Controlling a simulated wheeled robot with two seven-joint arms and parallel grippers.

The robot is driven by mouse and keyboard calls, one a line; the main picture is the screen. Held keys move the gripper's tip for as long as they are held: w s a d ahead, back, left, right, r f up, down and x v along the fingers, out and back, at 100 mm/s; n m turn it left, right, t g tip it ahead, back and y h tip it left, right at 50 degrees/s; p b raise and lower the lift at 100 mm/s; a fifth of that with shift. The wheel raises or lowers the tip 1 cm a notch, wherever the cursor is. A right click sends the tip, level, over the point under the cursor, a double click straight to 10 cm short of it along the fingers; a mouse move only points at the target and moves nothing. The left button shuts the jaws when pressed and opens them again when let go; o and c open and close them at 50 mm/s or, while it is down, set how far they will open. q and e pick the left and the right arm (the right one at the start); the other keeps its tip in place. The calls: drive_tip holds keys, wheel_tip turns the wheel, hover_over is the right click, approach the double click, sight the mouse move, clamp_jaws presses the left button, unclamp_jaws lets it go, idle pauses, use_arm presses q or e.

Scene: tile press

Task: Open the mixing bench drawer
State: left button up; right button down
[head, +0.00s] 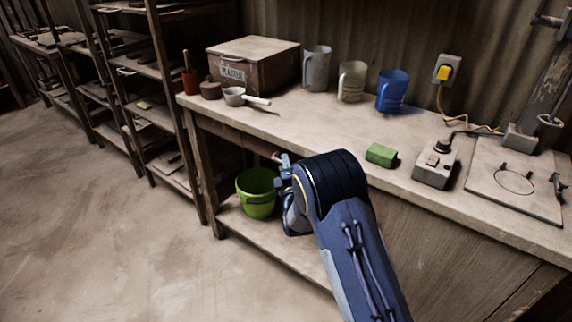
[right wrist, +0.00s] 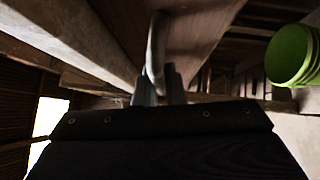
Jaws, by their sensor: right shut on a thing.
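The mixing bench (head: 310,118) is a long pale worktop on a wooden frame, running along the back wall in the head view. My right gripper (head: 281,159) is low at the bench's front edge, partly hidden by my own wrist. In the right wrist view its fingers (right wrist: 159,88) are shut on a curved grey drawer handle (right wrist: 156,45). The handle is on a brown wooden drawer front (right wrist: 203,28). My arm hides most of the drawer in the head view, and I cannot tell how far it stands out. My left gripper is not in view.
A green bucket (head: 257,193) stands on the lower shelf (head: 270,242) close to my gripper. The worktop holds a plaster box (head: 265,77), jugs, a scoop, a green block (head: 381,155) and a switch box (head: 434,171). The floor at left is clear.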

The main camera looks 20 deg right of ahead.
drive_tip(key=s+a+b, duration=0.1)
drive_tip(key=s+a, duration=1.4)
drive_tip(key=a, duration=0.4)
drive_tip(key=shift+s+a, duration=0.15)
drive_tip(key=shift+a, duration=0.1)
drive_tip(key=c, duration=1.8)
unclamp_jaws()
drive_tip(key=s, duration=0.5)
drive_tip(key=s+f, duration=0.1)
drive_tip(key=s, duration=0.1)
drive_tip(key=shift+s+a, duration=0.3)
drive_tip(key=shift+a, duration=0.1)
